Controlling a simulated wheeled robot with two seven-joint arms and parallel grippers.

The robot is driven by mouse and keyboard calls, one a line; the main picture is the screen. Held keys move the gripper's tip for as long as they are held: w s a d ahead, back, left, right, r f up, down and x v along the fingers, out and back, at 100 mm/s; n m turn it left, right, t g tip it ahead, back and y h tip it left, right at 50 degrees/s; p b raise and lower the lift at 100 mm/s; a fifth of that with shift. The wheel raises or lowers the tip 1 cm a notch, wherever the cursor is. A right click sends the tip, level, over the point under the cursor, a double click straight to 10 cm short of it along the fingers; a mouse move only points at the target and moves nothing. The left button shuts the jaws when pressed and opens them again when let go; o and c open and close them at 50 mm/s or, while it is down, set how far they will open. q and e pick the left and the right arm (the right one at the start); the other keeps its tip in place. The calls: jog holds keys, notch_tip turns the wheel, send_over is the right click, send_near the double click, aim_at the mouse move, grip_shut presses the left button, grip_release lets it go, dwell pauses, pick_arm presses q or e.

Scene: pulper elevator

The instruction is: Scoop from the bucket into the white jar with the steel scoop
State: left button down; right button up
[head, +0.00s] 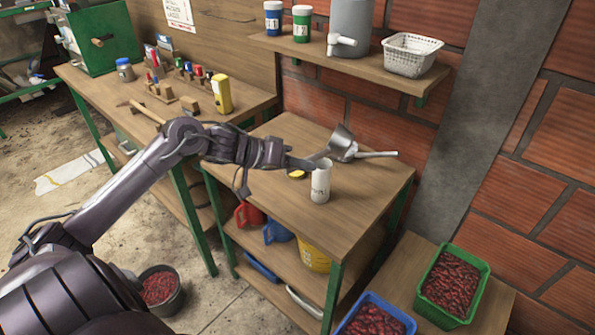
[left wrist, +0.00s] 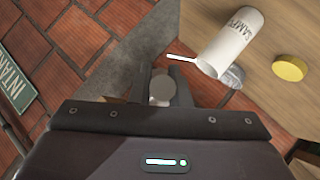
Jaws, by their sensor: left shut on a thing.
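The bucket (head: 161,291) of red cherries stands on the floor at lower left, partly behind my arm. What the scoop contains cannot be seen. My right gripper is out of view.
A yellow lid (head: 296,174) lies left of the jar, and a metal piece with a pale handle (head: 376,154) lies behind it. A shelf (head: 345,62) with containers hangs above. Green (head: 451,285) and blue (head: 372,318) crates of cherries stand at lower right.

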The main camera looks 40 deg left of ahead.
pick_arm(q)
jog(key=shift+w+d+r+m+g+y+p, duration=0.1)
jog(key=shift+d+r+m+g+y+p, duration=0.2)
jog(key=shift+r+y, duration=0.25)
jog(key=shift+w+d+r+m+g+y+p, duration=0.15)
jog(key=shift+r+m+g+y+p, duration=0.1)
jog(key=shift+r+y, duration=0.3)
jog(key=d+m+g+y+p, duration=0.1)
jog(key=y+p, duration=0.2)
jog(key=p, duration=0.3)
jog(key=d+m+y+p, duration=0.1)
jog(key=y+p, duration=0.2)
jog(key=p, duration=0.3)
jog(key=d+m+g+y+p, duration=0.1)
jog(key=y+p, duration=0.3)
jog(key=p, duration=0.2)
jog(key=shift+w+d+f+m+g, duration=0.2)
jog(key=shift+w+f+m+g, duration=0.05)
jog(key=shift+w+f+g, duration=0.1)
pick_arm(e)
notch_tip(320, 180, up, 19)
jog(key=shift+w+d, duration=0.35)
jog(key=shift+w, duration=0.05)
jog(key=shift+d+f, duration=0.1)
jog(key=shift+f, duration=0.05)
